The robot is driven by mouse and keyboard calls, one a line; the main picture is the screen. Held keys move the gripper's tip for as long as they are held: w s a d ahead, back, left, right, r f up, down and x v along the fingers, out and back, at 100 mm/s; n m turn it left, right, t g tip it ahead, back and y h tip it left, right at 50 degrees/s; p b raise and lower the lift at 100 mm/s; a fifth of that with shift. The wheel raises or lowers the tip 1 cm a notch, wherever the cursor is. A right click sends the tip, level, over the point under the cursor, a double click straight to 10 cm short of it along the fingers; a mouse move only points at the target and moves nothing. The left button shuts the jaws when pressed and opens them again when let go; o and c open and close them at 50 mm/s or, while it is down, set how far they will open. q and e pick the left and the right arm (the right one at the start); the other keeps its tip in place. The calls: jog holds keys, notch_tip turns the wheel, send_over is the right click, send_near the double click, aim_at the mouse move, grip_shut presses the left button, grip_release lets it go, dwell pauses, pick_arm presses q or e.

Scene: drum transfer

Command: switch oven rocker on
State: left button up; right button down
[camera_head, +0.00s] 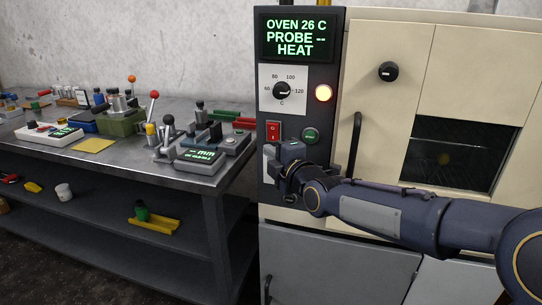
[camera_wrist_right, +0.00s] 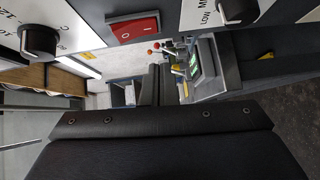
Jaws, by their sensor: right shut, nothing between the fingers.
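The oven rocker (camera_head: 274,131) is a small red switch with white I and O marks on the oven's dark control panel. It also shows in the right wrist view (camera_wrist_right: 133,28), near the top. My left gripper is out of view.
A temperature knob (camera_head: 282,91) sits above the rocker and a green button (camera_head: 310,135) to its right. The oven door handle (camera_head: 355,145) stands out beside my right arm. A metal workbench (camera_head: 120,165) with several devices is at left.

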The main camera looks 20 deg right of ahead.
jog(key=f+v, duration=0.1)
jog(key=v, duration=0.9)
jog(key=shift+f, duration=0.3)
jog(key=shift+d, duration=0.1)
jog(key=s+f+m+g, duration=0.6)
jog(key=s+f+m, duration=0.3)
jog(key=s+m, duration=0.3)
jog(key=s+f+m+g, duration=0.5)
jog(key=s+f+m, duration=0.4)
jog(key=s, duration=0.4)
notch_tip(320, 180, up, 20)
jog(key=p, duration=1.9)
jog(key=shift+s+a+f, duration=0.15)
jog(key=shift+a+f, duration=0.05)
jog(key=shift+a, duration=0.25)
